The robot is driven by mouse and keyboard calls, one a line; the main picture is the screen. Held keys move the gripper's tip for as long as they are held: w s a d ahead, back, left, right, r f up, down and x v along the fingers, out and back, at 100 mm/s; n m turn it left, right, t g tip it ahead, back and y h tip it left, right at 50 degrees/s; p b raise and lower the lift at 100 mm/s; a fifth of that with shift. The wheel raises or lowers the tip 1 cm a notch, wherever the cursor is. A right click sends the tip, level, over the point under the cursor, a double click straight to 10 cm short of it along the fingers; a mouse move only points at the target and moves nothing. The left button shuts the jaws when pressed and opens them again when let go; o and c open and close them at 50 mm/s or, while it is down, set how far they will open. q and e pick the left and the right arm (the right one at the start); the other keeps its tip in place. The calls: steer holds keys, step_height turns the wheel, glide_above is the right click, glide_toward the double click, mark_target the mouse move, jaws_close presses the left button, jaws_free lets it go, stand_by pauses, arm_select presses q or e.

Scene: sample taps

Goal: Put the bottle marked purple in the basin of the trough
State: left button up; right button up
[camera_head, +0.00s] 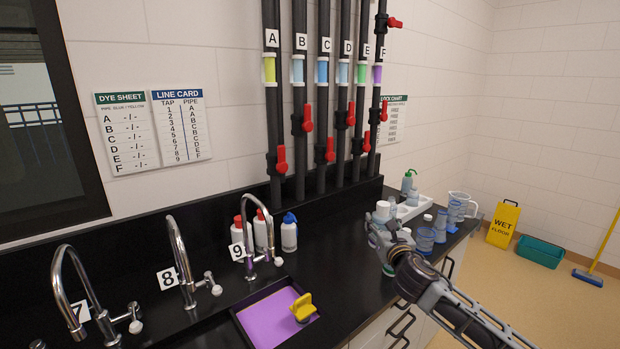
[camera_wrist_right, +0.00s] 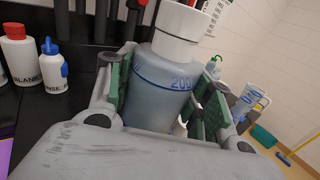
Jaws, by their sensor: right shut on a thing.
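My right gripper (camera_head: 383,232) is shut on a translucent grey-blue bottle with a white cap (camera_head: 383,208). In the right wrist view the bottle (camera_wrist_right: 160,92) stands between the green finger pads of the gripper (camera_wrist_right: 165,85), its cap up and a "200" mark on its side. No purple mark shows on the part of it that I see. A basin with purple in it (camera_head: 262,318) is set in the black counter in front of tap 9, with a yellow-handled piece (camera_head: 302,307) at its right side. My left gripper is out of view.
Taps 7, 8 and 9 (camera_head: 262,245) stand along the counter. A white tray (camera_head: 415,207), several blue-grey containers (camera_head: 425,238) and a clear jug (camera_head: 458,205) are beyond my right gripper. Bare counter (camera_head: 335,268) lies between gripper and basin.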

mark_target(383, 212)
steer(key=r, duration=0.1)
steer(key=s+r, duration=0.1)
steer(key=r, duration=0.1)
steer(key=shift+a+r, duration=0.1)
steer(key=shift+r, duration=0.05)
steer(key=shift+s+r, duration=0.65)
steer(key=shift+s, duration=0.1)
steer(key=shift+s+f, duration=0.1)
steer(key=shift+s, duration=0.55)
steer(key=shift+s+f, duration=0.6)
steer(key=shift+s, duration=0.25)
steer(key=s+f, duration=0.6)
steer(key=f, duration=0.6)
steer(key=s+d+f+h, duration=0.1)
steer(key=s+f, duration=0.5)
steer(key=f, duration=0.5)
steer(key=shift+s+f+m, duration=0.15)
steer(key=shift+f+m, duration=0.15)
steer(key=shift+f, duration=0.1)
